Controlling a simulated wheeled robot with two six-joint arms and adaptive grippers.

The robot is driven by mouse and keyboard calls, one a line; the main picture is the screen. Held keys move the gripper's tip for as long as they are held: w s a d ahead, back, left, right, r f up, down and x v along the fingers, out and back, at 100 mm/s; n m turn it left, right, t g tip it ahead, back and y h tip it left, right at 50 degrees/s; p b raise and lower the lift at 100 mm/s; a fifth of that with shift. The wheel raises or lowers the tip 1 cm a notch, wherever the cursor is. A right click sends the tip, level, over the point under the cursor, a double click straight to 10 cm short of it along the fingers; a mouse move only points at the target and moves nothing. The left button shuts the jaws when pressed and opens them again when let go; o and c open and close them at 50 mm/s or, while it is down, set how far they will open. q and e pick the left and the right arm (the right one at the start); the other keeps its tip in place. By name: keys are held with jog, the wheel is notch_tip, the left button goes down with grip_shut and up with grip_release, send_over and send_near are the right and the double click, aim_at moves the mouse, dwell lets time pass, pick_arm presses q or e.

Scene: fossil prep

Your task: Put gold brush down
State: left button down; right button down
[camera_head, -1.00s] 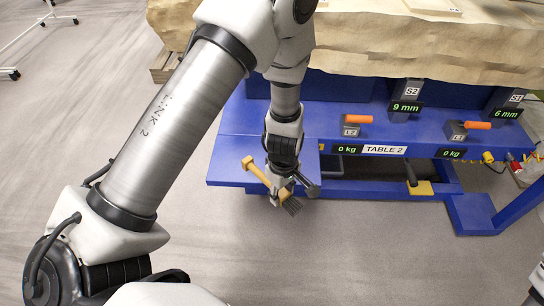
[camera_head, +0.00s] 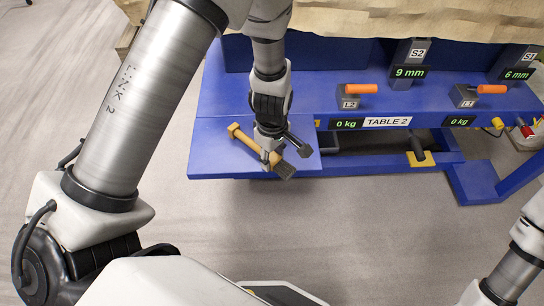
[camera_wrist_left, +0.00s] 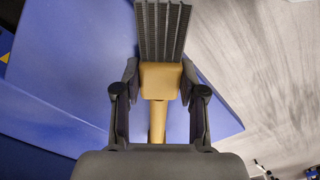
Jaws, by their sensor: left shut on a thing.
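The gold brush (camera_head: 246,138) has a yellow handle with a knob at its far-left end and dark bristles at its near-right end. My left gripper (camera_head: 272,158) is shut on it near the bristle end. In the left wrist view the gripper's two fingers (camera_wrist_left: 160,88) press the sides of the brush's gold block (camera_wrist_left: 160,76), with dark bristles pointing up in the picture. The brush is over the left end of the blue table (camera_head: 215,105); whether it touches the surface I cannot tell. My right gripper is out of view.
A large pale rock slab (camera_head: 400,20) lies at the back of the table. Orange-handled levers (camera_head: 362,89) and display boxes labelled S2 (camera_head: 409,72) and TABLE 2 (camera_head: 387,122) line the table to the right. The table's left end is otherwise bare.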

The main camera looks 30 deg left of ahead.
pick_arm(q)
jog(key=c, duration=0.7)
grip_release()
jog(key=shift+f, duration=0.15)
jog(key=shift+o, duration=0.2)
notch_tip(320, 180, up, 12)
jog(key=p, duration=0.4)
jog(key=shift+r, duration=0.2)
